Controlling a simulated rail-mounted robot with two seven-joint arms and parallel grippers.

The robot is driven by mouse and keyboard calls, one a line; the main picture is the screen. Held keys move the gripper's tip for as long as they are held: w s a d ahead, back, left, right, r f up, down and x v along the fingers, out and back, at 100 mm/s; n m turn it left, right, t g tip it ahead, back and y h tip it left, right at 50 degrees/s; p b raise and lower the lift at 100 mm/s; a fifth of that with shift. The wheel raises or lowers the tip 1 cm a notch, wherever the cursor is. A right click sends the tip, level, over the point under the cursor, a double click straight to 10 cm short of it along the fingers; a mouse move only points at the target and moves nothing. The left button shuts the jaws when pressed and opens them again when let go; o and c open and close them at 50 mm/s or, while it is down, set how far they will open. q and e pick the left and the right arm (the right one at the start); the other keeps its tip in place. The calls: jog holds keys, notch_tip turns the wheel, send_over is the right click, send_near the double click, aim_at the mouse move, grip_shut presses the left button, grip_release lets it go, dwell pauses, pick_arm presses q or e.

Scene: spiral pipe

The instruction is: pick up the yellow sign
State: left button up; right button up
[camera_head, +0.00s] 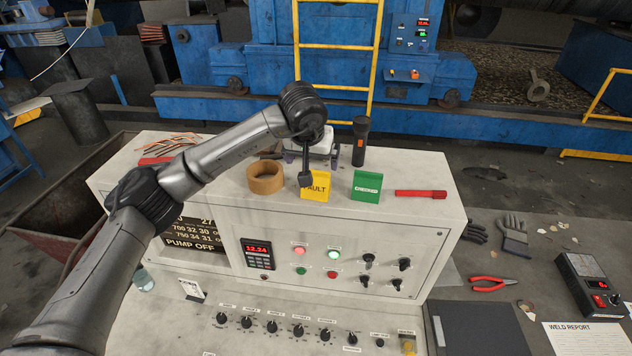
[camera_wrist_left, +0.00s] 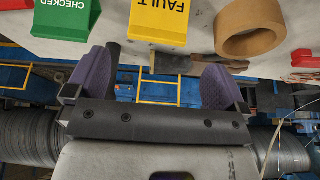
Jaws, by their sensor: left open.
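The yellow sign (camera_head: 316,188), marked FAULT, stands upright on top of the white console, between a tape roll and a green sign. It also shows at the top of the left wrist view (camera_wrist_left: 160,20). My left gripper (camera_head: 312,156) is behind the sign; my wrist partly covers the sign's top in the head view. In the left wrist view the two purple-padded fingers (camera_wrist_left: 160,82) are spread wide and empty. The sign lies beyond the fingertips, in line with the gap between them and not touched. My right gripper is not in view.
The green CHECKED sign (camera_head: 366,186) stands right of the yellow one, with a red marker (camera_head: 421,194) beyond it. The brown tape roll (camera_head: 265,178) is to the left. A black flashlight (camera_head: 360,141) stands upright behind, close to my gripper.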

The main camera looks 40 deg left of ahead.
aim_at(316, 171)
pick_arm(q)
jog(key=shift+w+a+f, duration=0.1)
jog(key=shift+w+f, duration=0.15)
jog(key=shift+f, duration=0.45)
jog(key=p+x, duration=0.2)
jog(key=x, duration=0.1)
jog(key=shift+w+f, duration=0.25)
jog(key=shift+p+x, duration=0.3)
jog(key=shift+x, duration=0.45)
jog(key=c, duration=0.9)
